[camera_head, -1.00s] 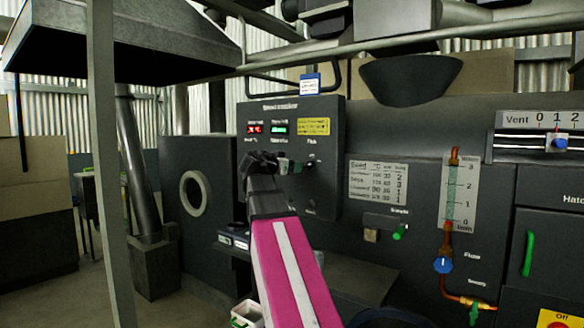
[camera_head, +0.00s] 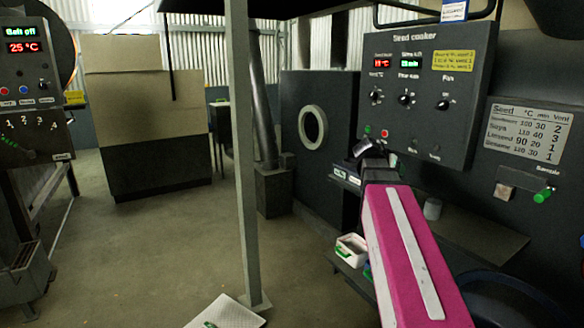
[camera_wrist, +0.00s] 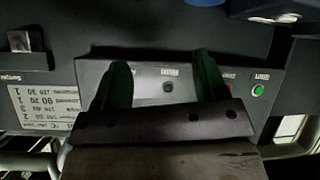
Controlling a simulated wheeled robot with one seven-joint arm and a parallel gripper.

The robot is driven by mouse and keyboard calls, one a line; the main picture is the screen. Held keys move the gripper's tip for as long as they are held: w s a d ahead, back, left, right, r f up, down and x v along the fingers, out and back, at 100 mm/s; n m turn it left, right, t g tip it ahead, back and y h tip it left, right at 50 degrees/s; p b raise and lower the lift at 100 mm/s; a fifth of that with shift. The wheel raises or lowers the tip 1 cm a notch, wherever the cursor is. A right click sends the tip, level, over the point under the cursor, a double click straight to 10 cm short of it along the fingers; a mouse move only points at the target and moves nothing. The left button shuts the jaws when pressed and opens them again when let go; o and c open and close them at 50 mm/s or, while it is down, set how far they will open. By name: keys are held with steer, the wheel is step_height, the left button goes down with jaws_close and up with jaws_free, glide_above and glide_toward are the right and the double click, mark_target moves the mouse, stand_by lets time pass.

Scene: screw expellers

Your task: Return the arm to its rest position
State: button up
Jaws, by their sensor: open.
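My gripper (camera_head: 372,148) is at the end of my pink arm in the head view, in front of the lower left part of the Seed cooker panel (camera_head: 432,90). In the wrist view my gripper (camera_wrist: 160,68) shows two dark green fingers standing apart with nothing between them. Past the fingers is a dark panel strip with a small green button (camera_wrist: 258,90). I cannot tell from these views how far the fingertips are from the panel.
A grey post (camera_head: 243,160) stands left of my arm. A white tray (camera_head: 228,313) is at the bottom, and a small white box (camera_head: 351,249) sits beside my arm. A Seed chart (camera_head: 527,130) is at right. The floor (camera_head: 150,245) at left is mostly open.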

steer(key=s+a+f+n+g+y, duration=0.2)
steer(key=s+a+f, duration=0.3)
steer(key=f, duration=0.7)
steer(key=s+a+f+n+g+y, duration=0.2)
steer(key=s+a+f+n+y, duration=0.1)
steer(key=f, duration=1)
steer(key=s+a+f+n+g+y, duration=0.2)
steer(key=s+a+f, duration=0.6)
steer(key=f, duration=0.4)
steer(key=shift+a+f+n+y, duration=0.25)
steer(key=shift+n+y, duration=0.25)
steer(key=shift+y, duration=0.6)
steer(key=shift+s+a+f, duration=0.2)
steer(key=shift+s+f, duration=0.05)
steer(key=shift+s, duration=0.1)
steer(key=shift+c, duration=0.3)
